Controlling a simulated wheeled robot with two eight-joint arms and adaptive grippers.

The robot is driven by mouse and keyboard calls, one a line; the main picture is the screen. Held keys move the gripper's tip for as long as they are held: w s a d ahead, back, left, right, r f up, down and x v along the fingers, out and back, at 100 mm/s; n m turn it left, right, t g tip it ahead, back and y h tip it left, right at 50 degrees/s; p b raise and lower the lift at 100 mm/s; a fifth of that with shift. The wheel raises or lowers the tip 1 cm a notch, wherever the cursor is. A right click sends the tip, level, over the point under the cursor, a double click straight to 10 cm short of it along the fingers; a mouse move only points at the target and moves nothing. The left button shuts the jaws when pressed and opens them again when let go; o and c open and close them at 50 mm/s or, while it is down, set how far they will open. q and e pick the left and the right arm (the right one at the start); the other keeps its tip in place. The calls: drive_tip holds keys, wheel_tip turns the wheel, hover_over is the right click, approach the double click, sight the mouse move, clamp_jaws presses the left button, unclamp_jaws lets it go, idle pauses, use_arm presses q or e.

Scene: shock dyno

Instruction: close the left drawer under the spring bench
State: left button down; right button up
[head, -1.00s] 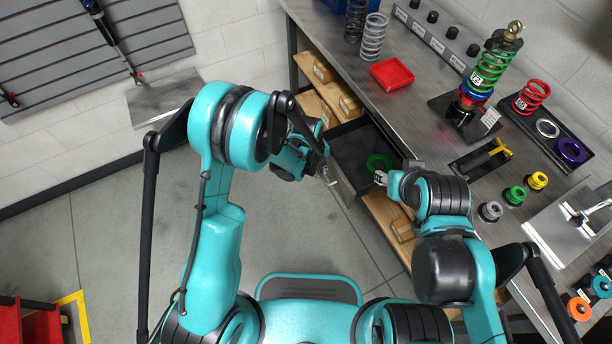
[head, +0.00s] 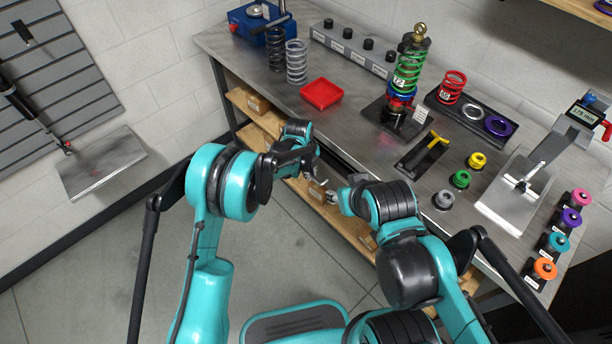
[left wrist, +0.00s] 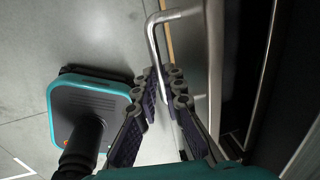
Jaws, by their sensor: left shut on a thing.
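The left drawer shows in the left wrist view as a metal front (left wrist: 214,60) beside a narrow dark gap, so it stands slightly open. Its bent metal handle (left wrist: 153,42) runs between my left gripper's fingers. My left gripper (left wrist: 160,85) is shut on this handle. In the head view my left gripper (head: 312,174) is at the bench's front edge, and my arms hide most of the drawer. My right gripper (head: 333,196) is close beside it, just in front of the bench; its fingers are too small to judge.
The spring bench (head: 350,125) carries a red tray (head: 321,94), a green-spring shock (head: 408,75), dark and grey springs and several coloured pieces. Below it, a wooden shelf (head: 345,218) holds boxes. A wall panel (head: 45,75) hangs at the left. Floor in front is clear.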

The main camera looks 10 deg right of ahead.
use_arm(q)
drive_tip(key=c, duration=1.9)
unclamp_jaws()
drive_tip(key=shift+r, duration=0.1)
drive_tip(key=r, duration=0.4)
drive_tip(key=a+r, duration=0.1)
drive_tip(key=r, duration=0.2)
drive_tip(key=s+a+r, duration=0.1)
drive_tip(key=r, duration=0.3)
drive_tip(key=shift+r, duration=0.3)
